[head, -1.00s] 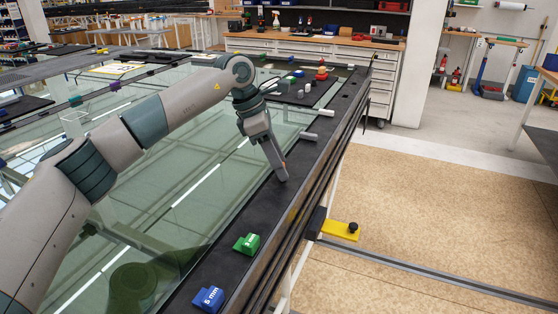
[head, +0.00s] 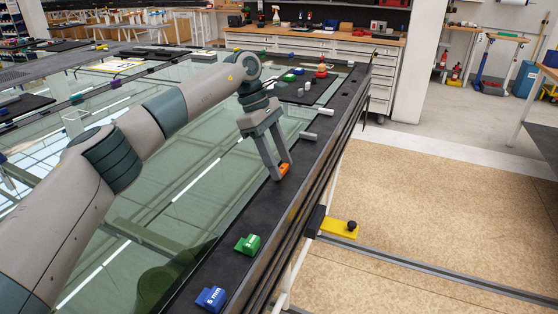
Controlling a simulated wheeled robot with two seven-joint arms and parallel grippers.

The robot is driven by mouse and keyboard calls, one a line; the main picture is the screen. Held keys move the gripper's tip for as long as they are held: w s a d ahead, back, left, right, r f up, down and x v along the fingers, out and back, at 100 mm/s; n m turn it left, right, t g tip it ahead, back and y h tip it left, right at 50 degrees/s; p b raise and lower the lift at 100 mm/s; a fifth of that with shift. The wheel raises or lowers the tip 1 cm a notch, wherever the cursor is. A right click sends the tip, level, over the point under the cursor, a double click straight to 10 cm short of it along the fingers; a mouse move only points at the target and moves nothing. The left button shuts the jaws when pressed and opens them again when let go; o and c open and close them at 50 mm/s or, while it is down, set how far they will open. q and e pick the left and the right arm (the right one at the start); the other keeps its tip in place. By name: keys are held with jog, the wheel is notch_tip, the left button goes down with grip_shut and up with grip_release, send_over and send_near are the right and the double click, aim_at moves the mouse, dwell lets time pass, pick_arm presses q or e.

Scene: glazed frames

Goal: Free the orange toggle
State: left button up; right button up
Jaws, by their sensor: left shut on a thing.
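The orange toggle (head: 285,169) is on the black frame strip along the glass edge, at the middle of the head view. My left gripper (head: 281,171) reaches down to it from the upper left, with its fingers on either side of it. The gripper is shut on the toggle, which is partly hidden by the fingertips. I cannot tell whether the toggle touches the strip. My right gripper is not in view.
A green block (head: 247,244) marked in mm and a blue 5 mm block (head: 211,297) sit nearer on the strip. Light grey cylinders (head: 309,136) stand or lie farther along it.

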pick_arm(q)
jog(key=o, duration=1)
jog(key=shift+o, duration=0.2)
jog(key=v, duration=1.7)
jog(key=shift+r, duration=0.2)
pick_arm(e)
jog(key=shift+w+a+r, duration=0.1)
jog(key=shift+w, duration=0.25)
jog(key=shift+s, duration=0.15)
